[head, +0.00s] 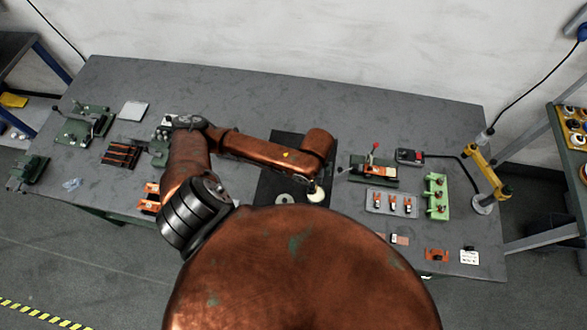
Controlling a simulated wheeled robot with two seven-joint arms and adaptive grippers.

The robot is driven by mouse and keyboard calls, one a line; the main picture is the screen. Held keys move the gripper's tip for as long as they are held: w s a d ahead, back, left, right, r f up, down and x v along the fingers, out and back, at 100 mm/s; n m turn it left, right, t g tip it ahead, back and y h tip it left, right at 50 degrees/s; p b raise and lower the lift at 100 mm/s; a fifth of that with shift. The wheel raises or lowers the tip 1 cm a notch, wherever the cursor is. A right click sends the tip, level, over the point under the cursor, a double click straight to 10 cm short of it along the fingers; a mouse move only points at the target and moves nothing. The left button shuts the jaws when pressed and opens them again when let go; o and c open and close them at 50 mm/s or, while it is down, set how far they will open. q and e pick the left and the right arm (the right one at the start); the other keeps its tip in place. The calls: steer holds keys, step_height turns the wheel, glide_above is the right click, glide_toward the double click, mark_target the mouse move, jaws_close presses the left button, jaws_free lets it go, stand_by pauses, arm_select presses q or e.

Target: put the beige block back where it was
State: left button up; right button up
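My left arm reaches over the table and ends above a black mat (290,145). Its gripper (314,188) is small and mostly hidden beneath the copper wrist, so I cannot tell its finger state. A small cream-coloured piece (317,196) shows just below the wrist end. I cannot tell whether it is the beige block, or whether it is held. A pale round disc (285,198) with a dark centre lies on the mat to its left. My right gripper is not in view.
The grey table (250,95) has clear room along its back. Green fixtures (85,123) stand at the left. A grey tray (391,203) with orange parts, a green rack (436,197) and a yellow-armed lamp (487,175) stand at the right. My copper body hides the front middle.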

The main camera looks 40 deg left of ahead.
arm_select(q)
steer(key=w+a+f, duration=0.1)
steer(key=a+f, duration=0.2)
steer(key=a, duration=0.1)
steer(key=w+a+f+p, duration=0.1)
steer(key=w+a+f, duration=0.1)
steer(key=a+f, duration=0.1)
steer(key=w+a+f, duration=0.1)
steer(key=a+f, duration=0.1)
steer(key=a, duration=0.3)
steer(key=shift+w+f+p, duration=0.35)
steer(key=shift+f, duration=0.05)
steer(key=shift+w+a+f, duration=0.15)
steer(key=shift+a+f, duration=0.15)
steer(key=shift+f, duration=0.15)
step_height(320, 180, down, 3)
steer(key=shift+a, duration=0.1)
steer(key=shift+f, duration=0.15)
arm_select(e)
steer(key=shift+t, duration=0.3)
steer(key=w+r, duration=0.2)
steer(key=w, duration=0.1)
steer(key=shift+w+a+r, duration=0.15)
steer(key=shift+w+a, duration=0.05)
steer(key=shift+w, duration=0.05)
arm_select(q)
steer(key=shift+f, duration=0.15)
